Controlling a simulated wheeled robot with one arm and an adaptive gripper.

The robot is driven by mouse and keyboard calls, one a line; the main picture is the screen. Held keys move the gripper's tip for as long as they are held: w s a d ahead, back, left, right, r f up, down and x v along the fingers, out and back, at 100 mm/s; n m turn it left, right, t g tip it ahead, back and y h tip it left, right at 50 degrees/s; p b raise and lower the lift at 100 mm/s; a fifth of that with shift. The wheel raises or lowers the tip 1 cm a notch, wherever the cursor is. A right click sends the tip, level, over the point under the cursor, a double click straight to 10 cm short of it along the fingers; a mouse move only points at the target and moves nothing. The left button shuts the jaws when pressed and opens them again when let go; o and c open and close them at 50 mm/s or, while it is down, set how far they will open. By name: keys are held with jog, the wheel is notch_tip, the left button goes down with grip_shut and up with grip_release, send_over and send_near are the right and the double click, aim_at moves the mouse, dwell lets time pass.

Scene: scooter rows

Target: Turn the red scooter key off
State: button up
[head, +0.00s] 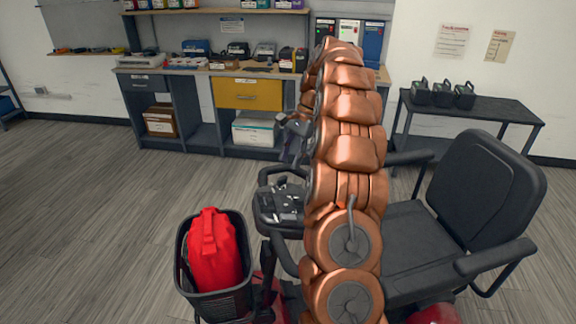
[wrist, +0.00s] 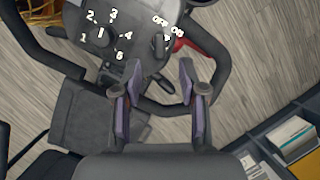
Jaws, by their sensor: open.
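The scooter with red body parts (head: 437,314) stands in front of me, its dark control panel (head: 280,203) partly behind my copper arm. In the wrist view the panel (wrist: 130,45) carries a dark key switch (wrist: 159,43) under the OFF and ON labels, with a numbered dial (wrist: 101,36) to its left. Which label the key points at is too small to tell. My gripper (wrist: 158,72) is open and empty, its purple-padded fingers apart on either side of the key's line, just short of it. In the head view my gripper (head: 291,146) is above the panel.
Handlebar loops (wrist: 213,55) curve around the panel. A black basket (head: 215,303) with a red bag (head: 213,250) is at the scooter's front, and its black seat (head: 487,190) is at right. A workbench (head: 205,110) and a side table (head: 480,106) stand behind. Floor at left is clear.

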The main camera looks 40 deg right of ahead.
jog(key=shift+d+r, duration=0.2)
jog(key=shift+r, duration=0.15)
dwell(0.5)
jog(key=s+a+r+n+g+h, duration=0.1)
jog(key=s+a+r+n, duration=0.2)
jog(key=a, duration=0.5)
jog(key=s+a+n, duration=0.3)
jog(key=s+a, duration=0.2)
jog(key=a, duration=0.2)
jog(key=s+a+r+n+g+h, duration=0.1)
jog(key=s+a+r+n, duration=0.15)
jog(key=s+a, duration=0.4)
jog(key=s+a+f+n+h, duration=0.1)
jog(key=s+a+f+n, duration=0.1)
jog(key=s, duration=0.4)
jog(key=s+a+f+n+p, duration=0.1)
jog(key=s+a+f+n, duration=0.1)
jog(key=s, duration=0.5)
jog(key=s+a+f+n+h, duration=0.1)
jog(key=s+a+f+n, duration=0.1)
jog(key=s+a+n, duration=0.2)
jog(key=s, duration=0.3)
jog(key=shift+s+f+h+p, duration=0.15)
jog(key=shift+f+h+p, duration=0.15)
